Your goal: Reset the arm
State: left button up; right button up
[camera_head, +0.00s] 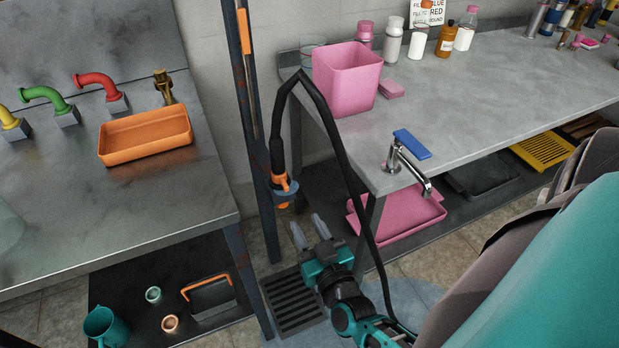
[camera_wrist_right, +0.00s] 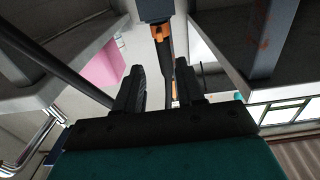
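My right gripper (camera_head: 309,229) is in the middle of the head view, its two grey fingers apart and empty. It is just below and right of the hose nozzle (camera_head: 281,190), which has orange parts and sits at a blue holder (camera_head: 285,196) on the dark post. The right wrist view shows the fingers (camera_wrist_right: 160,85) spread, with the orange nozzle part (camera_wrist_right: 161,32) beyond them and no contact visible. A black hose (camera_head: 331,120) rises from the nozzle, arches over and runs down to the right of the gripper. My left gripper is not in view.
The dark post (camera_head: 251,110) stands between the left table (camera_head: 120,205) and the right counter (camera_head: 460,90). A chrome tap (camera_head: 408,160) juts from the counter's near edge. A pink bin (camera_head: 346,82) stands on the counter. A floor grate (camera_head: 291,300) lies below my gripper.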

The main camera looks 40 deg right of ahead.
jog(key=shift+s+a, duration=0.1)
jog(key=shift+s, duration=0.25)
dwell(0.3)
jog(key=s+a+f+n+g+y, duration=0.4)
jog(key=s+a+n+g+y, duration=0.1)
jog(key=a, duration=0.3)
jog(key=shift+s+a+g+y, duration=0.15)
jog(key=shift+s+g+y, duration=0.25)
jog(key=shift+g+y, duration=0.35)
dwell(0.3)
